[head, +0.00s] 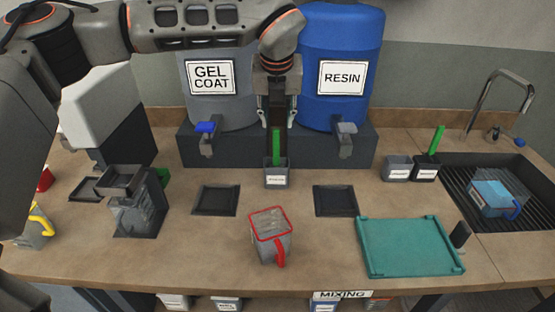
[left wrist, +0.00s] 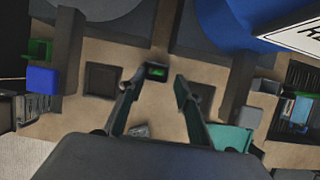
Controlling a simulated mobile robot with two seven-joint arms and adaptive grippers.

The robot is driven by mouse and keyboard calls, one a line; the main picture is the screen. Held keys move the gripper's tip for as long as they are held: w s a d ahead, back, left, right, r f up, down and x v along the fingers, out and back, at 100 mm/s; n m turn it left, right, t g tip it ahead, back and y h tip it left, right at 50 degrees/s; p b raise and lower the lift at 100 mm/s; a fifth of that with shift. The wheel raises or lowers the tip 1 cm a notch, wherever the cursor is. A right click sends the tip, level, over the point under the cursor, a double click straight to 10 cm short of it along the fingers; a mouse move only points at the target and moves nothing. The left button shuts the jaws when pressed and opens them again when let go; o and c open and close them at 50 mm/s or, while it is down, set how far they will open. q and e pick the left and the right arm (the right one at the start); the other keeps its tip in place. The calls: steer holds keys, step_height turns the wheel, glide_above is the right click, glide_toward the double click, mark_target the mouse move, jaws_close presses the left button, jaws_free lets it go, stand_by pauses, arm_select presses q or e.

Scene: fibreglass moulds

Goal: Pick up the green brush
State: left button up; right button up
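A green brush (head: 276,146) stands upright in a small grey labelled holder (head: 276,177) at the back middle of the counter. My left gripper (head: 277,118) reaches down from above, directly over this brush. Its fingers are apart, with nothing held. In the left wrist view the brush (left wrist: 158,72) shows end-on as a green patch in its dark holder, between and beyond the open fingertips. A second green brush (head: 436,140) leans in a black labelled holder (head: 426,168) at the right, by the sink. My right gripper is not in view.
Gel coat (head: 215,105) and blue resin (head: 345,100) drums stand behind the holder on a dark stand. A red-handled jug (head: 270,240) stands in front, between dark square pads (head: 216,201). A teal tray (head: 410,247) lies right, near the sink (head: 480,180).

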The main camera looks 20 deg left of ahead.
mark_target(276, 133)
arm_select(q)
steer(key=x, duration=0.2)
steer(key=p+x, duration=0.1)
steer(key=x, duration=0.1)
steer(key=s+x, duration=0.1)
steer(key=x, duration=0.1)
steer(key=shift+w+a+f+p, duration=0.1)
steer(key=shift+f+p, duration=0.15)
steer(key=shift+p, duration=0.05)
steer(key=shift+w+f, duration=0.15)
steer(key=shift+f, duration=0.2)
steer(key=shift+w+f, duration=0.1)
steer(key=shift+f, duration=0.15)
steer(key=c, duration=0.9)
jaws_close()
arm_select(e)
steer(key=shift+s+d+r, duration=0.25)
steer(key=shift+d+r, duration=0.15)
